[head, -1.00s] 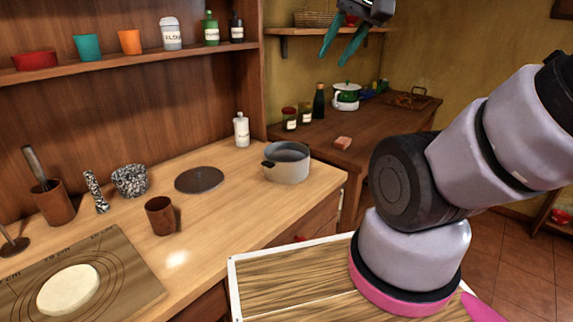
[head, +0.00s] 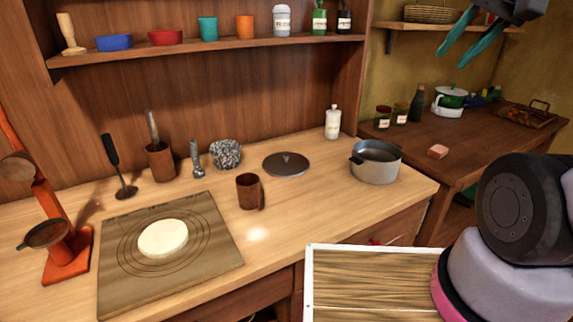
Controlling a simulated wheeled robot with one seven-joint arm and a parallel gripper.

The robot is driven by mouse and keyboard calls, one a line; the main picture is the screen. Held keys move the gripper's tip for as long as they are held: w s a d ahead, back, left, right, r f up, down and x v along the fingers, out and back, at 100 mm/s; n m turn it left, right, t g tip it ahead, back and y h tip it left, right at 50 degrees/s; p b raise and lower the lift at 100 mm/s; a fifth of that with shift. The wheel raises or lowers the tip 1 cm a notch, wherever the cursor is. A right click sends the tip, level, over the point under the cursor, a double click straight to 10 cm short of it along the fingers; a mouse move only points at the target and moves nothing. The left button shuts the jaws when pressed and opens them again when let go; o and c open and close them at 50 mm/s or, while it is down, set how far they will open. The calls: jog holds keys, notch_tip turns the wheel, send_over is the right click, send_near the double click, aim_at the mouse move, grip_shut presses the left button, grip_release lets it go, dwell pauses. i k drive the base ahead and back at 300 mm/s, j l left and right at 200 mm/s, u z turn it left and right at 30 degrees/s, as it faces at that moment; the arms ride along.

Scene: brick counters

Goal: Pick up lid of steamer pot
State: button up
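A grey steamer pot (head: 375,163) with dark side handles stands open near the right end of the wooden counter. A flat round dark-grey lid (head: 286,164) lies on the counter to the left of the pot, apart from it. My gripper (head: 455,50) is raised at the top right, well above the counter and far from the lid. Its two teal fingers are spread apart with nothing between them.
A brown cup (head: 249,191) stands in front of the lid, and a speckled mortar (head: 225,154) is left of it. A white bottle (head: 332,123) stands behind the pot. A dough board (head: 170,280) fills the front left. A shelf (head: 215,47) runs above the counter.

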aim_at(285, 165)
jog(key=i+l+u, duration=0.15)
jog(key=l+u, duration=0.25)
jog(key=i+l+u, duration=0.15)
jog(key=u, duration=0.2)
jog(key=l+u, duration=0.4)
jog(key=i+l, duration=0.05)
